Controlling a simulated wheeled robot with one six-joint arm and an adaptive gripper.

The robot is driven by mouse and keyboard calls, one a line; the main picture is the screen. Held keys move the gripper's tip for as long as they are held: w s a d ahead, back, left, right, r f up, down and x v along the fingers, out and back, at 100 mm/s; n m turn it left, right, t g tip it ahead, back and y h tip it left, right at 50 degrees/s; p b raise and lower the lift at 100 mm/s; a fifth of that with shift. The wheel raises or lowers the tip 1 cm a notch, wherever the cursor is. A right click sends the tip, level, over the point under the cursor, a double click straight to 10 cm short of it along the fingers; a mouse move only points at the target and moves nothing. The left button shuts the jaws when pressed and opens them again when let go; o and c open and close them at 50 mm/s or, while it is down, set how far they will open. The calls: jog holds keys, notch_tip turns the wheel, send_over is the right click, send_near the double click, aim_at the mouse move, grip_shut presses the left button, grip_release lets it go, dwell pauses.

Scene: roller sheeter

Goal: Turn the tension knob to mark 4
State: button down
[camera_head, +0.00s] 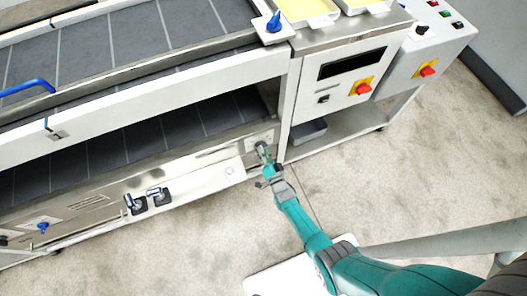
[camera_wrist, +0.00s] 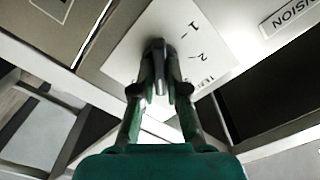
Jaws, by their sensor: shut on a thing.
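The tension knob (camera_wrist: 159,78) shows in the wrist view as a small dark grey piece between my fingertips, in front of a white dial plate (camera_wrist: 190,18). The plate carries the marks 1 and 2 above and right of the knob, and part of a word below them. Other marks are hidden or out of view, and I cannot tell where the knob points. My gripper (camera_wrist: 160,60) is shut on the knob. In the head view my gripper (camera_head: 263,152) reaches the right end of the machine's lower front panel and covers the knob.
A label ending in "NSION" (camera_wrist: 290,15) is on the panel at upper right of the wrist view. Two black-based switches (camera_head: 150,200) sit left along the lower panel. A shelf (camera_head: 325,140) with a grey bin is at right. Open floor (camera_head: 440,150) lies to the right.

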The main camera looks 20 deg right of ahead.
dwell(0.3)
jog(key=c, duration=1.2)
grip_release()
jog(key=s, duration=1.2)
